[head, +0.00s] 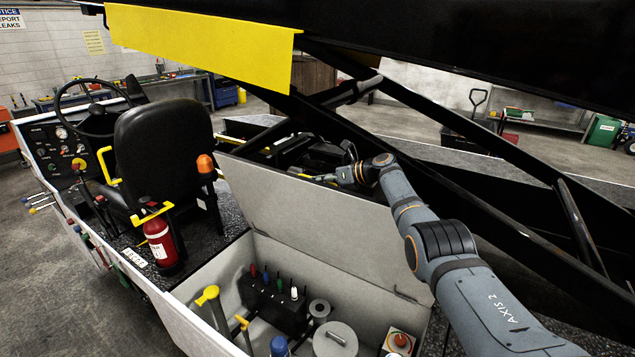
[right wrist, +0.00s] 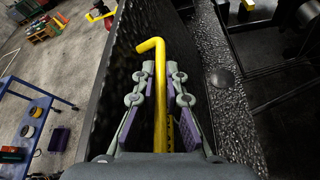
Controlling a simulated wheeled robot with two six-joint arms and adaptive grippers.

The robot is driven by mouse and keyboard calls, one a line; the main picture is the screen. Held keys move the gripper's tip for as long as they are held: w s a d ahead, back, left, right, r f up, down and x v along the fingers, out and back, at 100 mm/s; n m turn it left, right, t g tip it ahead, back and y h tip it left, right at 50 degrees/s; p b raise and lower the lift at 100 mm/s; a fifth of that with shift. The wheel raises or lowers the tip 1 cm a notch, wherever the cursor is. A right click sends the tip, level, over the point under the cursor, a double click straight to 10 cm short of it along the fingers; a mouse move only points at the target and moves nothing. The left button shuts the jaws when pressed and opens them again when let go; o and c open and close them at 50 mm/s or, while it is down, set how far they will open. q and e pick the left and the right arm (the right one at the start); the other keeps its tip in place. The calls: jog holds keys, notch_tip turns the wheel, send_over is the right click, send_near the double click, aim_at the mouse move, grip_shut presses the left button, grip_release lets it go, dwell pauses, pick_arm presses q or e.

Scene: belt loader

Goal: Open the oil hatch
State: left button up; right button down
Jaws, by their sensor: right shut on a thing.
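The hatch lid (head: 310,215) is a grey panel that stands raised, tilted up and back along the far side of the open compartment. A yellow handle (head: 322,178) shows near the lid's top edge. In the right wrist view the handle (right wrist: 159,95) is a bent yellow bar running between the fingers, its bent end pointing left past the fingertips. My right gripper (head: 345,177) reaches over from behind the lid and is shut on this handle; it also shows in the right wrist view (right wrist: 160,85). My left gripper is in neither view.
The open compartment (head: 240,305) holds a black valve block (head: 272,302), a round grey cap (head: 335,340) and yellow-topped parts. A black seat (head: 165,150) and a red extinguisher (head: 160,241) stand to the left. Black loader beams (head: 480,135) cross close behind my right arm.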

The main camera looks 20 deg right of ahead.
jog(key=shift+f, duration=0.15)
jog(key=c, duration=1.7)
grip_release()
jog(key=shift+s+d+r, duration=0.25)
jog(key=shift+d, duration=0.2)
jog(key=v, duration=1.1)
jog(key=shift+a, duration=0.1)
